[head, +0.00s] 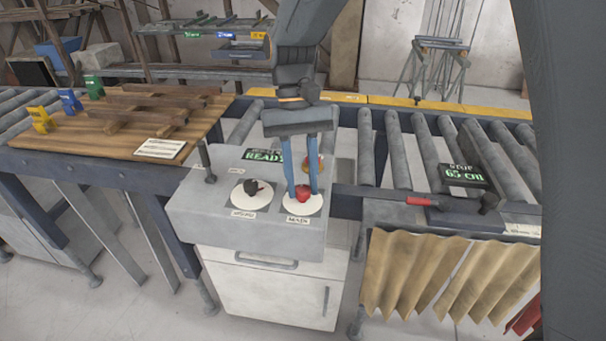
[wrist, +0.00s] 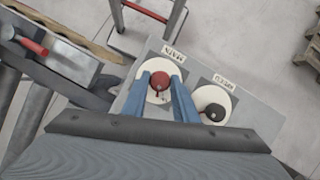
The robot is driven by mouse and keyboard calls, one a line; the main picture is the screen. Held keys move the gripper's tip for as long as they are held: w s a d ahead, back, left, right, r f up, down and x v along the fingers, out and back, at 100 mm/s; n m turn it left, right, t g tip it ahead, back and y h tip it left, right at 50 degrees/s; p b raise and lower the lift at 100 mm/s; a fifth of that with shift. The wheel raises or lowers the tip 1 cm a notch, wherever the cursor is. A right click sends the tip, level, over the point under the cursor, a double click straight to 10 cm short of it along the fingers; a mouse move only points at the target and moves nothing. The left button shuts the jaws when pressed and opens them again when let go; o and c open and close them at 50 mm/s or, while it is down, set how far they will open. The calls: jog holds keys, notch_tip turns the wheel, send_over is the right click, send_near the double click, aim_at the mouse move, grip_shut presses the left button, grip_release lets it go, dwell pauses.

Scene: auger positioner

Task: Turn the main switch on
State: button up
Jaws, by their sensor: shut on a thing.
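The main switch (head: 302,192) is a red knob on a white round plate, above a label reading MAIN, on the grey control box (head: 190,213). My gripper (head: 303,190) points down at it, with its two blue fingers shut on the red knob. In the wrist view the red knob (wrist: 160,81) sits between the blue fingertips (wrist: 160,83). A display on the box reads READY (head: 263,155). The knob's exact turn angle is hard to tell behind the fingers.
A black knob (head: 254,188) on its own white plate is just left of the main switch. A yellow and red button (head: 314,163) is close behind my fingers. A roller conveyor (head: 400,150) with a 65 cm display (head: 465,174) is at right. A wooden table (head: 110,130) is at left.

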jog(key=n, duration=0.2)
jog(key=n+t+h+p, duration=0.1)
jog(key=n, duration=0.1)
jog(key=shift+a+n+p, duration=0.2)
jog(key=shift+n+p, duration=0.1)
dwell(0.5)
jog(key=o, duration=1)
jog(key=shift+h, duration=0.3)
jog(key=b+v, duration=0.2)
jog(key=v, duration=0.5)
jog(key=shift+a+r+b, duration=0.1)
jog(key=shift+r+b, duration=0.25)
